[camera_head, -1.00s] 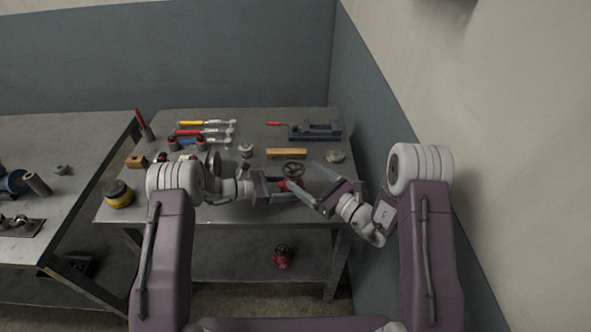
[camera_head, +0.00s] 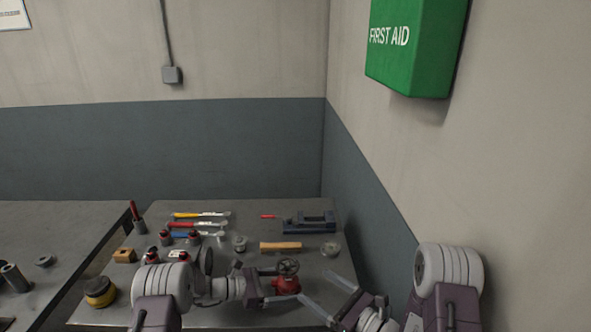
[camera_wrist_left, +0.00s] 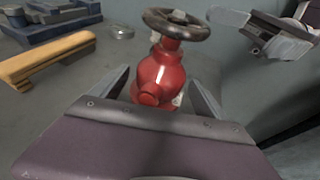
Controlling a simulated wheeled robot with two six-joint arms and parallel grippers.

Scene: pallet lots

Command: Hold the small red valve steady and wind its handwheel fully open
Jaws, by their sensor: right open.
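The red valve (camera_head: 287,284) stands upright near the front right of the bench, with its dark handwheel (camera_head: 288,267) on top. In the left wrist view the red valve body (camera_wrist_left: 159,76) is between my left fingers, one close along each side, below the handwheel (camera_wrist_left: 177,24). My left gripper (camera_head: 274,285) comes in from the left and is shut on the body; the finger contacts are partly hidden. My right gripper (camera_head: 313,285) is open and empty just right of the valve, its fingers apart and clear of the handwheel. It also shows in the left wrist view (camera_wrist_left: 240,30).
Several tools lie at the back left. A yellow-black round item (camera_head: 100,292) is front left. The wall and first aid box (camera_head: 418,45) are right.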

